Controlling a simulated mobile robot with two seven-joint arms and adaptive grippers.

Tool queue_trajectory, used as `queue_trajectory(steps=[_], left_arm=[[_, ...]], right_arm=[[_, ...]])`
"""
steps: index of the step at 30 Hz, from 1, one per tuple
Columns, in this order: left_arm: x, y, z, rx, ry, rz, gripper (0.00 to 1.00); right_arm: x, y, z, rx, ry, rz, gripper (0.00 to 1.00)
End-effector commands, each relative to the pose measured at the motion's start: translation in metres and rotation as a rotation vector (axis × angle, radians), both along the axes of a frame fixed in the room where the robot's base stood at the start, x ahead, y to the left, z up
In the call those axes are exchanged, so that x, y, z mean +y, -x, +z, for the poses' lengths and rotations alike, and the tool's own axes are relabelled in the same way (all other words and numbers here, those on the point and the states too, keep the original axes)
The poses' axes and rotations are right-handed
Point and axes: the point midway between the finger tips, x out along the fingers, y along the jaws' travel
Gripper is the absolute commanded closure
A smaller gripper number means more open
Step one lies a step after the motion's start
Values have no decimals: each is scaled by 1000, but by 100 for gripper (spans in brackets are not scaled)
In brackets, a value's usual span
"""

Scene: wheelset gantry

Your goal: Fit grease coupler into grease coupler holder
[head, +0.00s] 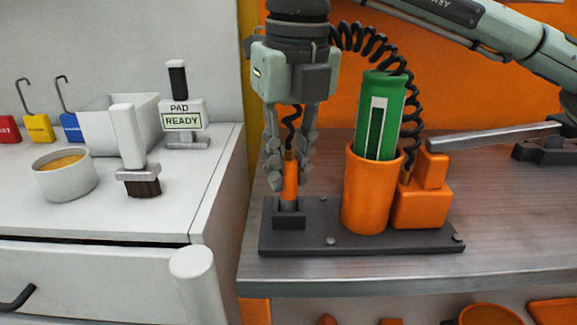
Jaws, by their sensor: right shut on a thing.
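My right gripper (291,165) hangs down from the top of the head view, fingers pointing down. It is shut on the orange grease coupler (290,178), which is upright with a grey lower end and a black coiled hose above it. The coupler's lower end is at the small dark grease coupler holder (289,218) on the left part of a dark base plate. It appears to be at or in the holder's top; how deep it sits cannot be told. My left gripper is not in view.
An orange cup with a green cylinder (379,115) and an orange block (422,202) stand right of the holder. A grey lever (490,137) extends rightward. On the white cabinet left are a brush (131,150), a bowl (64,175) and a "PAD READY" sign (182,121).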

Motion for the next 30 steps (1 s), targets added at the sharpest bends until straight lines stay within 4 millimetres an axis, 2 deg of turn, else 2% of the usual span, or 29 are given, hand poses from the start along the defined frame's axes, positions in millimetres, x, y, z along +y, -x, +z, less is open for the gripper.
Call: queue_trajectory(steps=[2, 10, 15, 16, 21, 30], left_arm=[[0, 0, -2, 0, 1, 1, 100], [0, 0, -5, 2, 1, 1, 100], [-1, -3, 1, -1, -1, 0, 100], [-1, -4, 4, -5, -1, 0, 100], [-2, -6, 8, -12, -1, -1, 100], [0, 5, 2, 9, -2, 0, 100]], right_arm=[[0, 0, -6, -1, -1, -1, 100], [0, 0, -8, -2, -1, -1, 100], [0, 0, -10, -2, -1, -1, 100], [0, 0, -10, -1, -1, -1, 79], [0, 0, -10, -1, -1, -1, 60], [0, 0, -9, -1, -1, -1, 60]])
